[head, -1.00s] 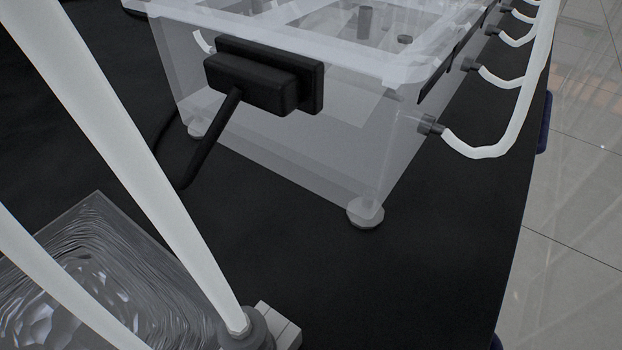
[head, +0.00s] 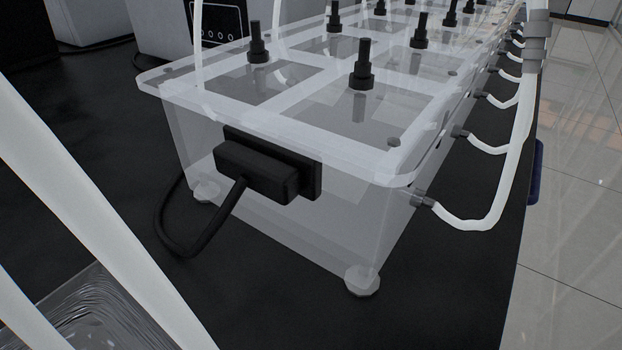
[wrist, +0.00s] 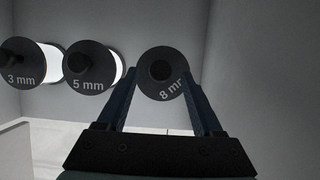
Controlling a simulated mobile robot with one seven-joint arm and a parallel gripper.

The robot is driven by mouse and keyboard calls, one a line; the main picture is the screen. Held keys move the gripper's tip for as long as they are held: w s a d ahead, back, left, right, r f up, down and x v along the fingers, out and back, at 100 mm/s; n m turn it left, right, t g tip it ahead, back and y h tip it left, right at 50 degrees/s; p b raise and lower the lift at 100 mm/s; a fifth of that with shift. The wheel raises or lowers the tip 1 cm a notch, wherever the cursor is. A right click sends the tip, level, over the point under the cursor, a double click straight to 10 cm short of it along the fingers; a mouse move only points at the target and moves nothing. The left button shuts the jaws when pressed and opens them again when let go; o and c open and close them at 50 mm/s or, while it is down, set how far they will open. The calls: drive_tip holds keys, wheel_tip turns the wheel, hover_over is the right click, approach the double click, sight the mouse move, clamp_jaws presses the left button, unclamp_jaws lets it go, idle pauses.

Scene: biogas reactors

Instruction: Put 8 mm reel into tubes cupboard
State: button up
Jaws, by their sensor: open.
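In the wrist view, the 8 mm reel (wrist: 163,73), a dark disc with a dark round centre and its label tilted, faces me. My gripper (wrist: 161,82) is open, with one blue finger on each side of the reel's disc. The right finger overlaps the disc's edge near the label. I cannot tell whether the fingers touch it. The 5 mm reel (wrist: 88,84) and the 3 mm reel (wrist: 22,78) are in a row to its left, with white showing behind their discs. The tubes cupboard cannot be made out for certain; grey walls surround the reels. The head view shows no gripper or reel.
Grey walls (wrist: 262,85) stand close at the right of the gripper. In the head view, a clear tank (head: 290,200) with black fittings and a black plug (head: 256,172) stands on a black table (head: 440,285). White hoses (head: 508,185) run along its right side.

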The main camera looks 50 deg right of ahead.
drive_tip(key=p+v, duration=0.3)
drive_tip(key=v, duration=0.2)
drive_tip(key=shift+s+r, duration=0.1)
drive_tip(key=shift+r, duration=0.25)
